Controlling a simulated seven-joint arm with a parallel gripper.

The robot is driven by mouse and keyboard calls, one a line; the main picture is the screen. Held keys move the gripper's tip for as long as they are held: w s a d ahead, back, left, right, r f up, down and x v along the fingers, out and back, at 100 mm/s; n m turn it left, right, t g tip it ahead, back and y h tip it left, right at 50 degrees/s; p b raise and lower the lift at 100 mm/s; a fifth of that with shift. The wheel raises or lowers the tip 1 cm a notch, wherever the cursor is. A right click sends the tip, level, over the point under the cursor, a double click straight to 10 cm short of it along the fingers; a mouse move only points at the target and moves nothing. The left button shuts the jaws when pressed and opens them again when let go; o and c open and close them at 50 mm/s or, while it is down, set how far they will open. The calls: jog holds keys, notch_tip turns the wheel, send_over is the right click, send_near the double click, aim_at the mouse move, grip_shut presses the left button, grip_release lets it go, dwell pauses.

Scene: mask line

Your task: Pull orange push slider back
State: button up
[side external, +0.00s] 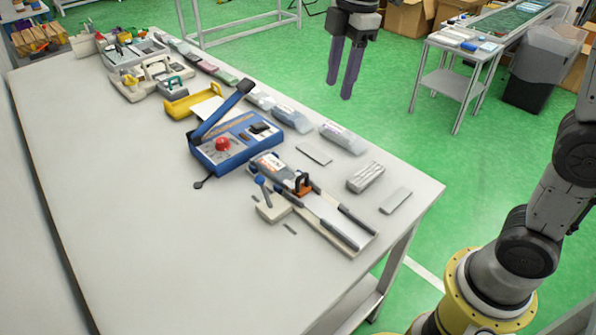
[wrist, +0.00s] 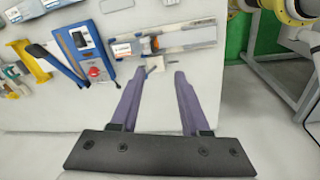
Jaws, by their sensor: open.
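The orange push slider (side external: 303,184) is a small orange block with a dark handle. It sits on a pale flat fixture (side external: 325,215) with dark side rails at the table's near right end. In the wrist view the orange slider (wrist: 152,43) shows small, just beyond the fingertips. A blue-knobbed lever (side external: 260,182) stands on a small block beside the fixture. My gripper (side external: 346,97) has two purple fingers, apart and empty, raised well above the table. The fingers also show in the wrist view (wrist: 159,75), pointing toward the fixture without touching it.
A blue box (side external: 215,160) with a red button and raised arm stands left of the fixture. Several pouches and grey blocks (side external: 365,177) lie along the table's far edge. The table's left and front area (side external: 130,220) is clear.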

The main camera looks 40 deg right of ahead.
jog(key=n+g, duration=0.1)
jog(key=g, duration=0.1)
send_over(298, 181)
jog(key=w+d, duration=0.1)
jog(key=d, duration=0.1)
notch_tip(298, 181, down, 7)
jog(key=shift+g, duration=0.3)
jog(key=f, duration=0.5)
jog(key=a+f, duration=0.1)
jog(key=f, duration=1)
jog(key=shift+s+a+f, duration=0.2)
jog(key=shift+a+f, duration=0.05)
jog(key=shift+f, duration=0.1)
grip_shut()
